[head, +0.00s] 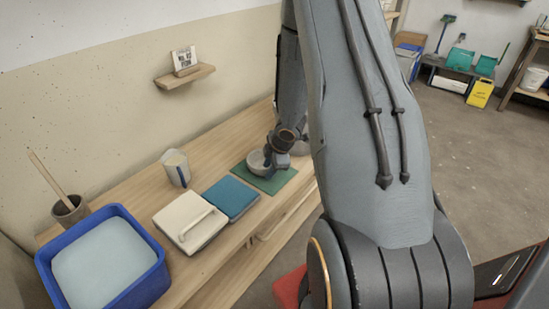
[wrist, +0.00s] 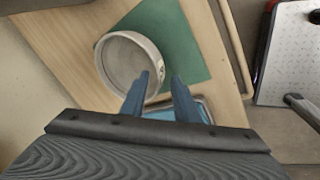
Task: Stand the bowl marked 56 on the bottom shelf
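A pale grey round bowl (head: 256,163) stands on a green mat (head: 283,179) on the wooden bench. In the wrist view the bowl (wrist: 122,62) is seen from above, with its hollow inside showing and a small dark mark on its right side, too small to read. My gripper (wrist: 160,78) has two blue fingers set apart, with the bowl's near right rim seen between them. I cannot tell whether they touch it. In the head view my gripper (head: 272,158) is at the bowl's right side. No bottom shelf can be made out for certain.
On the bench are a teal-lidded box (head: 231,197), a white-lidded box with a handle (head: 190,221), a white jug (head: 176,168), a blue tub (head: 105,262) and a brown pot (head: 70,209). A small wall shelf (head: 185,76) holds a card. Open floor (head: 465,145) lies right.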

